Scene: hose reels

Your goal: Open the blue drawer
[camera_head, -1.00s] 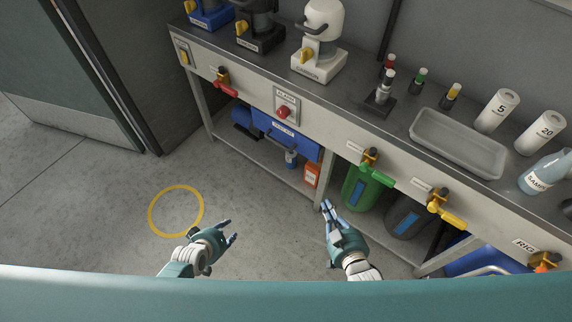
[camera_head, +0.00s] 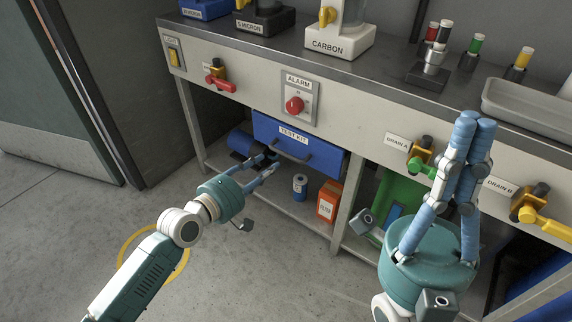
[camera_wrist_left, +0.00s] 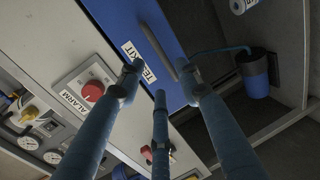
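The blue drawer (camera_head: 270,134), labelled TEST KIT, sits under the bench and looks closed. Its dark bar handle (camera_head: 293,152) is on the front. My left gripper (camera_head: 264,166) is open with spread fingers, in front of the drawer and left of the handle in the head view. In the left wrist view, the handle (camera_wrist_left: 157,48) lies ahead between the tips of two upper fingers; whether anything touches is unclear. My right gripper (camera_head: 473,122) points upward before the bench near the drain valves. Its fingertips appear close together, and no object shows in it.
A blue can (camera_head: 300,187) and an orange box (camera_head: 327,201) stand on the lower shelf. A bench leg (camera_head: 350,205) is to the right.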

